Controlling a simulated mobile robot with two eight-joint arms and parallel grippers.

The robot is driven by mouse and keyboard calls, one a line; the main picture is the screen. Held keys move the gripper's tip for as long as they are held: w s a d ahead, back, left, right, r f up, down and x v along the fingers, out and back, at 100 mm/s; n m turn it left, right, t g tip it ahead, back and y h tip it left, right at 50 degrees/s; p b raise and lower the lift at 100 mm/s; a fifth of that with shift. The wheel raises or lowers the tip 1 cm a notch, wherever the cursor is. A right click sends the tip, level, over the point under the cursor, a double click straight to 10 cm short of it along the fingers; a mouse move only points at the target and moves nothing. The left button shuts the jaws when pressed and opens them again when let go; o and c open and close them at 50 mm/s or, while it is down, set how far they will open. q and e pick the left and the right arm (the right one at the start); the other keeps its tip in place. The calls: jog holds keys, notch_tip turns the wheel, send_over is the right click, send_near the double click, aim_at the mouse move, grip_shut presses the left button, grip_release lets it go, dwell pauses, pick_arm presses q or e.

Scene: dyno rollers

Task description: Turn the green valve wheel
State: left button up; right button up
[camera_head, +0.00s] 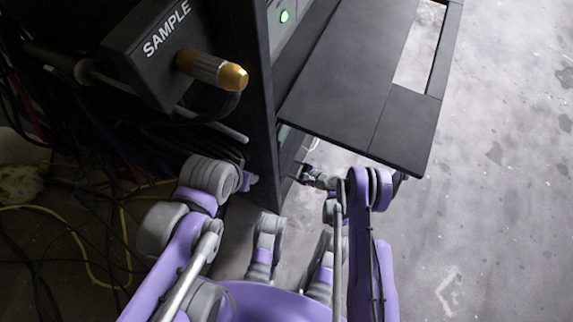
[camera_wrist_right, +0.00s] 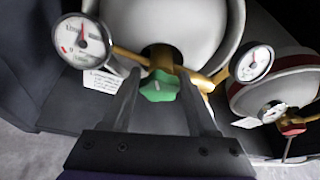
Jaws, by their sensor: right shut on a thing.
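The green valve wheel (camera_wrist_right: 160,86) shows in the right wrist view, on a brass fitting below a white tank (camera_wrist_right: 165,30). My right gripper (camera_wrist_right: 159,78) has a finger on each side of the wheel and is shut on it. In the head view my right gripper (camera_head: 299,172) is low beside the dark cabinet, and the wheel cannot be seen there. My left gripper (camera_head: 248,181) is near the cabinet's lower left edge, small and dark, and its jaws cannot be made out.
Pressure gauges (camera_wrist_right: 81,35) flank the valve. A second tank (camera_wrist_right: 285,75) with a red wheel (camera_wrist_right: 292,128) is at right. A dark shelf (camera_head: 350,75) juts out above my right arm. Cables (camera_head: 75,225) tangle on the left floor. The right floor is open.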

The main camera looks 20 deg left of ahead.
jog(key=o, duration=1.4)
jog(key=shift+c, duration=0.2)
jog(key=shift+d+r, duration=0.1)
